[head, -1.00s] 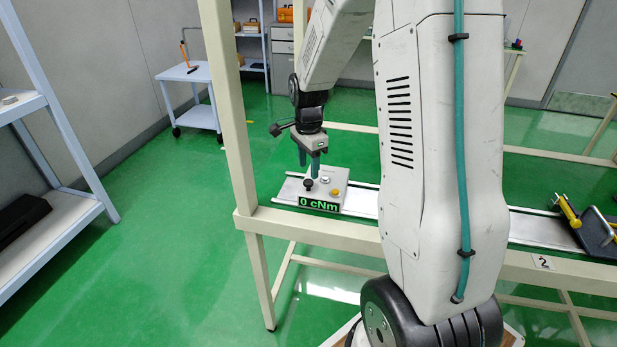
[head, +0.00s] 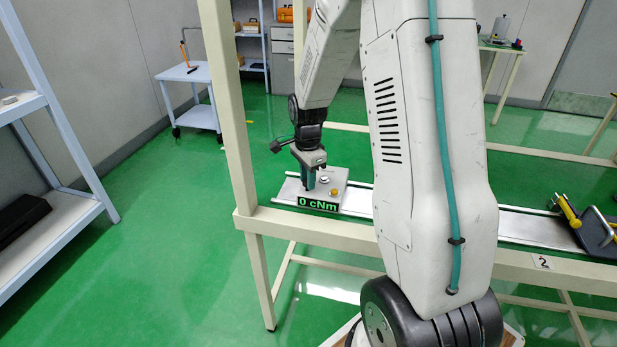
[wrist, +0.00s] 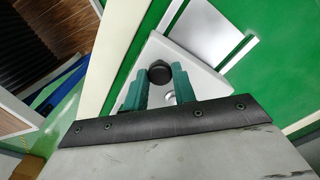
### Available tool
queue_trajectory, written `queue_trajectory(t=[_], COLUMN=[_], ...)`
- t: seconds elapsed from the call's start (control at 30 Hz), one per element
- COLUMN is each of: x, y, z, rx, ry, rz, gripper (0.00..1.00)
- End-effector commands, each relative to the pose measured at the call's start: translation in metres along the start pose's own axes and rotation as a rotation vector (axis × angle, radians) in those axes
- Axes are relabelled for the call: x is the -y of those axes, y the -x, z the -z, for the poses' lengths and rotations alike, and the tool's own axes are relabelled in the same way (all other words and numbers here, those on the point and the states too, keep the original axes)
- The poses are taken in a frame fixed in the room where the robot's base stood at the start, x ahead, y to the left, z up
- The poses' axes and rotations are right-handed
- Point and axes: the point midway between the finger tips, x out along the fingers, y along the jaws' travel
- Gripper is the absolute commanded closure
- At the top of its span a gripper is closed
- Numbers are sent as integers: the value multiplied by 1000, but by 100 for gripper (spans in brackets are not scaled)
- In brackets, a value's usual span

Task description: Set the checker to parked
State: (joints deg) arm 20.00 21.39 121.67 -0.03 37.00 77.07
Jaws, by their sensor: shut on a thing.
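The checker (head: 337,178) is a small light-grey box on the pale rail. Its front display (head: 318,204) reads "0 cNm" in green. On its top are a silver button (head: 324,180) and a yellow-orange button (head: 334,191). My gripper (head: 308,186) is down at the checker's left side, and its teal fingers hide the black knob in the head view. In the wrist view the round black knob (wrist: 160,72) sits between the two teal fingertips, which are shut on it.
The pale rail (head: 357,200) runs along a cream bench frame (head: 300,232), with an upright post (head: 230,120) left of the checker. A dark fixture with yellow handles (head: 588,228) stands at the right end. A white trolley (head: 190,73) is behind.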

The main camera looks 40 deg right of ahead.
Motion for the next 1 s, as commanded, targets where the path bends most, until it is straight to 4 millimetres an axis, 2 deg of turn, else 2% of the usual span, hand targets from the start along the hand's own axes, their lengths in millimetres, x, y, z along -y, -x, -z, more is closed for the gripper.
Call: queue_trajectory(t=[0.23, 0.53, 0.57, 0.6, 0.63, 0.87, 1.0], x=[27, 31, 31, 31, 31, 29, 30], y=[0, 1, 1, 1, 1, 1, 9], z=[-26, -31, -31, -32, -31, -28, -28], rx=[0, 1, 1, 1, 1, 0, 0], ry=[3, 2, 2, 3, 2, -1, -1], rz=[2, 6, 6, 6, 6, 3, 6], gripper=[100, 100, 65, 54, 52, 52, 52])
